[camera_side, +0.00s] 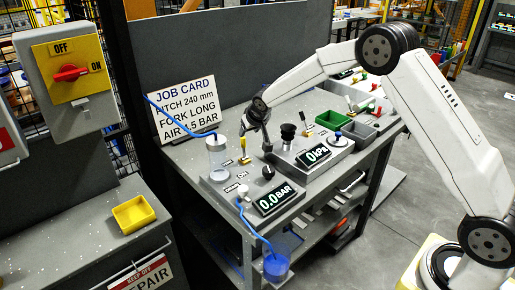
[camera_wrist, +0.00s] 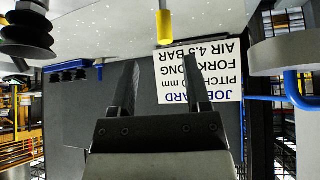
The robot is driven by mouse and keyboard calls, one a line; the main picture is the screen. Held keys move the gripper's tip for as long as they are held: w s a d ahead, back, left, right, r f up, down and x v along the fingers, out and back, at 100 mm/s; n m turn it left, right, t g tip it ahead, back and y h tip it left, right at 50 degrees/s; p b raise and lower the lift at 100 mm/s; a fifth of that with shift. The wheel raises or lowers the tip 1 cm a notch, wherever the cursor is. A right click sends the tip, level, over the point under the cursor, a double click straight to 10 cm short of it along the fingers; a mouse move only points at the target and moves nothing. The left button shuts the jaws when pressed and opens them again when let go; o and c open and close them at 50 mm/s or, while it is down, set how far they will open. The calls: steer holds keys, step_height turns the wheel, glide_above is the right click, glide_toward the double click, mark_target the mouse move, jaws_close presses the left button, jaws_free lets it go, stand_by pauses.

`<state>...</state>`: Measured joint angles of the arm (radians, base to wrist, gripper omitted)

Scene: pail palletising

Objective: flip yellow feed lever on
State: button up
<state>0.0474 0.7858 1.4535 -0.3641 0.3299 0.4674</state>
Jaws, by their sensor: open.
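The yellow feed lever (camera_side: 243,148) stands upright on the grey bench, between the clear cylinder and my gripper. Its yellow handle (camera_wrist: 165,25) also shows in the wrist view, near the top and beyond my fingertips. My gripper (camera_side: 255,130) hangs above the bench close to the lever, slightly to its right. In the wrist view my gripper (camera_wrist: 159,64) has two dark fingers spread apart with nothing between them. The handle lies roughly in line with the gap, apart from both fingers. The lever's foot is hard to make out.
A clear cylinder (camera_side: 217,155) with a blue hose stands left of the lever. A black suction cup (camera_side: 288,131) stands to the right. Displays read 0.0 BAR (camera_side: 274,198) and 0 kPa (camera_side: 314,155). The job card (camera_side: 186,107) stands behind. Green (camera_side: 333,119) and grey bins sit farther right.

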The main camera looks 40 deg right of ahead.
mark_target(244, 145)
steer(key=shift+w+r+g+y, duration=0.15)
steer(key=shift+w+r+g, duration=0.2)
steer(key=shift+g, duration=0.3)
steer(key=shift+w+r+g+y, duration=0.2)
steer(key=shift+w+g, duration=0.15)
steer(key=shift+g, duration=0.3)
steer(key=shift+f, duration=0.1)
steer(key=shift+x, duration=3.8)
jaws_close()
